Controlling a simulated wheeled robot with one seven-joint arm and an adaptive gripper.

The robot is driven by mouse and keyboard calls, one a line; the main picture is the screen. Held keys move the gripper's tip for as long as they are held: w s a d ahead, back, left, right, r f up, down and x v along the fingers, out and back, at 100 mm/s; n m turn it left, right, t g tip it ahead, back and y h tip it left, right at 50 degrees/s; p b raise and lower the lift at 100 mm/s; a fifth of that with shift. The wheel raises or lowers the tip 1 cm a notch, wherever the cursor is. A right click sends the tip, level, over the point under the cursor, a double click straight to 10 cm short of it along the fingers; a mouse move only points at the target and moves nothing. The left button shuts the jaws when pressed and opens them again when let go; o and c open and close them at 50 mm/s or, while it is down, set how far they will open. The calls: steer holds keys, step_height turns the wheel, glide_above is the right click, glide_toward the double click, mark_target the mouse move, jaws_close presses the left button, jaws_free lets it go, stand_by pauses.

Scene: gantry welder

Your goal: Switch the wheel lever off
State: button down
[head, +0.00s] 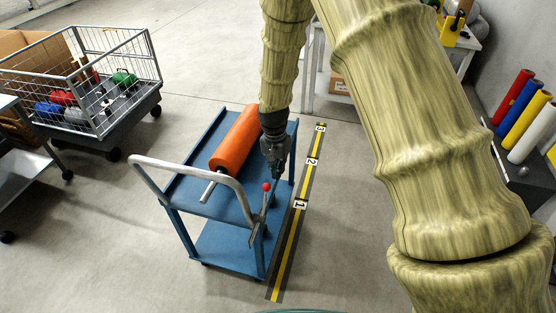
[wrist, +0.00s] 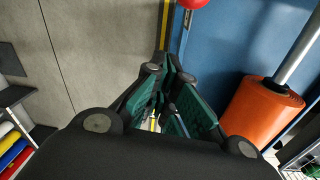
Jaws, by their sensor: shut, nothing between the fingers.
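The lever with a red ball knob (head: 266,187) stands at the near right corner of a blue cart (head: 195,203), beside its handle. A grey plate or rod runs down from the knob. In the wrist view the red knob (wrist: 193,3) is cut by the top edge. My gripper (head: 276,174) is over the cart's right edge, just beyond the knob in the head view. Its fingers (wrist: 168,66) are shut and empty. I cannot tell whether it touches the lever.
An orange roll (head: 236,138) lies on the cart top, left of my gripper. A curved grey handle (head: 150,171) rises at the near end. A numbered yellow-black floor strip (head: 291,232) runs along the right. A wire basket cart (head: 130,75) stands left.

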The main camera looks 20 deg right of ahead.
steer(key=shift+s+a+r+p, duration=0.3)
steer(key=shift+s+a, duration=0.4)
steer(key=shift+s+a+r+p, duration=0.25)
steer(key=shift+s+a+p, duration=0.05)
steer(key=shift+s+a, duration=0.35)
steer(key=shift+d, duration=0.1)
